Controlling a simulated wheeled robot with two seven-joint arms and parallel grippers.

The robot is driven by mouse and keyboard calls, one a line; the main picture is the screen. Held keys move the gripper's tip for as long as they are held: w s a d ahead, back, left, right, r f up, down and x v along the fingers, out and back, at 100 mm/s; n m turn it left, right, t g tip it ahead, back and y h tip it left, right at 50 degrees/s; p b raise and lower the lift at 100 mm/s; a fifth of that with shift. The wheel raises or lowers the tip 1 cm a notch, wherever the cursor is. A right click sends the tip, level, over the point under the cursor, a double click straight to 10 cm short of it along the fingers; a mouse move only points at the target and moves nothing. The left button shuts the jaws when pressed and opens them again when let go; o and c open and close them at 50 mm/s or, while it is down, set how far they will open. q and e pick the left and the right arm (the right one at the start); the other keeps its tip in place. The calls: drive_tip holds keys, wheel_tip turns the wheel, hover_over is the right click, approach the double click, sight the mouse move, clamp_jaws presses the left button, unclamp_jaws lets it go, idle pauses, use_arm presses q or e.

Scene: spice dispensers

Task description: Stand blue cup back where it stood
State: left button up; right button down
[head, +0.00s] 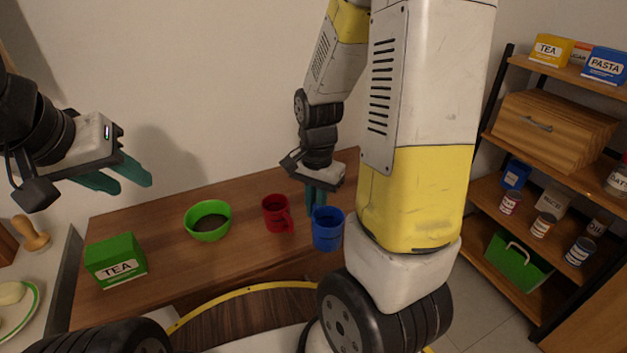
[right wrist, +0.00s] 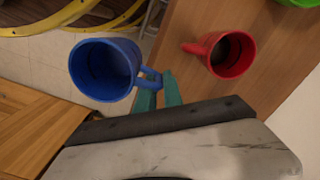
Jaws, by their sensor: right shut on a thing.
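The blue cup (head: 328,231) is upright at the right end of the wooden table (head: 165,262). My right gripper (head: 316,207) points down and is shut on the cup's handle. In the right wrist view the cup (right wrist: 103,72) shows its open, empty-looking inside, and its handle lies between the green fingertips (right wrist: 158,90). There the cup shows past the table's edge, with floor behind it. I cannot tell whether its base touches anything. My left gripper (head: 132,187) is raised above the table's left side, empty, its green fingers apart.
A red cup (head: 276,213) stands just left of the blue cup. A green bowl (head: 208,221) with dark contents and a green tea box (head: 116,260) stand further left. A shelf rack (head: 506,180) with boxes and cans is at the right. Table between tea box and red cup's front is clear.

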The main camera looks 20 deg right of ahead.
drive_tip(key=w+d, duration=0.1)
drive_tip(key=w, duration=0.4)
drive_tip(key=w+d+f, duration=0.1)
drive_tip(key=w+d, duration=0.1)
drive_tip(key=w, duration=0.3)
drive_tip(key=w+d, duration=0.2)
drive_tip(key=w, duration=0.3)
drive_tip(key=shift+w+d+f, duration=0.15)
drive_tip(key=shift+w+f, duration=0.05)
drive_tip(key=shift+f, duration=0.05)
drive_tip(key=shift+s+f, duration=0.1)
drive_tip(key=shift+f, duration=1.6)
drive_tip(key=shift+f, duration=0.15)
drive_tip(key=c, duration=1.5)
unclamp_jaws()
